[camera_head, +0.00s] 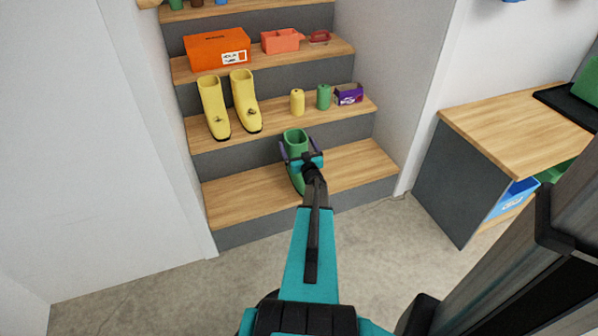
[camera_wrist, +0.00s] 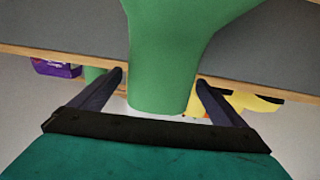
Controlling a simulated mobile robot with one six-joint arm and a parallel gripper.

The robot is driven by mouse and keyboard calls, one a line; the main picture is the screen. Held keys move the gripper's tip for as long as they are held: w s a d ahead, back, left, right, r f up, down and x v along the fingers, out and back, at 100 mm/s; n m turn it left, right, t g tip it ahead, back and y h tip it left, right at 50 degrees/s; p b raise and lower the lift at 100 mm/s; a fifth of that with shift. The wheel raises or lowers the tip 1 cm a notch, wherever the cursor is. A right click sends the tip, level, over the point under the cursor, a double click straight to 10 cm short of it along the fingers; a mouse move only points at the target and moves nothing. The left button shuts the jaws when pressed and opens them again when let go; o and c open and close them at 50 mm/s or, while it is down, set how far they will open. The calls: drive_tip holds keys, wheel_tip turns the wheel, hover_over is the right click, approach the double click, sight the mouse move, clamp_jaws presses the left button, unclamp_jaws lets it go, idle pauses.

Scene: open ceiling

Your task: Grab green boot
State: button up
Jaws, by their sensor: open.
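The green boot (camera_head: 295,138) stands upright on the lowest step in the head view, its lower part partly hidden by my arm. My gripper (camera_head: 301,153) is at its shaft, with one finger on each side. In the wrist view the boot (camera_wrist: 165,55) fills the space between the two fingers of my gripper (camera_wrist: 160,82). The fingers are open, with a visible gap on each side of the shaft in that view.
The wooden lowest step (camera_head: 240,198) is clear on both sides of the boot. On the step above stand yellow boots (camera_head: 245,100), a yellow can (camera_head: 297,102), a green can (camera_head: 323,97) and a purple box (camera_head: 348,94). A wooden-topped table (camera_head: 520,125) is at right.

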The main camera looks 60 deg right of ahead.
drive_tip(key=shift+x, duration=1.1)
drive_tip(key=shift+c, duration=0.2)
drive_tip(key=c, duration=1.9)
